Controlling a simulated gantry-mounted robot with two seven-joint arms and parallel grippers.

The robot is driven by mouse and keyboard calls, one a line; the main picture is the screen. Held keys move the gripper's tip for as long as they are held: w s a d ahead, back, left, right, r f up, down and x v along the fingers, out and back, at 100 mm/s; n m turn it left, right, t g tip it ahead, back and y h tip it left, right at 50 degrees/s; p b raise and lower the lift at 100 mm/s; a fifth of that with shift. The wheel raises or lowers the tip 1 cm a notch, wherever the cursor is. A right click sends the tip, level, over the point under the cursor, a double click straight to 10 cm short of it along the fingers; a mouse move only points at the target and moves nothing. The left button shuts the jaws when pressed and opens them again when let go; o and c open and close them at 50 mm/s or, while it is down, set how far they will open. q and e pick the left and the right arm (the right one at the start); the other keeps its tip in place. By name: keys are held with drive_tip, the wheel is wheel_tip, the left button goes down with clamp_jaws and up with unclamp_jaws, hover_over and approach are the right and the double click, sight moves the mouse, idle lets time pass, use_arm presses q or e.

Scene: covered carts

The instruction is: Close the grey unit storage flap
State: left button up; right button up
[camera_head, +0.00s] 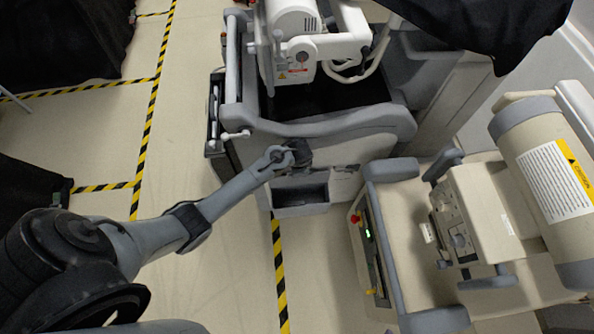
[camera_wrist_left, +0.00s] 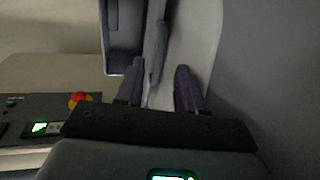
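The grey unit (camera_head: 330,128) stands at the top middle of the head view. Low on its near side is an open storage compartment (camera_head: 300,196) with a dark inside. In the left wrist view the compartment (camera_wrist_left: 123,38) shows at the top, left of centre. A narrow grey panel (camera_wrist_left: 157,40), which looks like the flap, runs along its side. My left gripper (camera_head: 298,152) is just above the compartment at the unit's side. Its fingers (camera_wrist_left: 160,88) are spread apart, with the panel's near end between them. Contact cannot be made out. My right gripper is out of view.
A beige machine (camera_head: 475,215) with a control panel and red knob (camera_head: 355,219) stands close on the right. Black covered carts (camera_head: 60,40) are at the left. The pale floor (camera_head: 190,110) with yellow-black tape is clear between them.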

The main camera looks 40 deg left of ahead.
use_arm(q)
drive_tip(key=shift+b+x, duration=0.35)
drive_tip(key=shift+x, duration=1.25)
clamp_jaws()
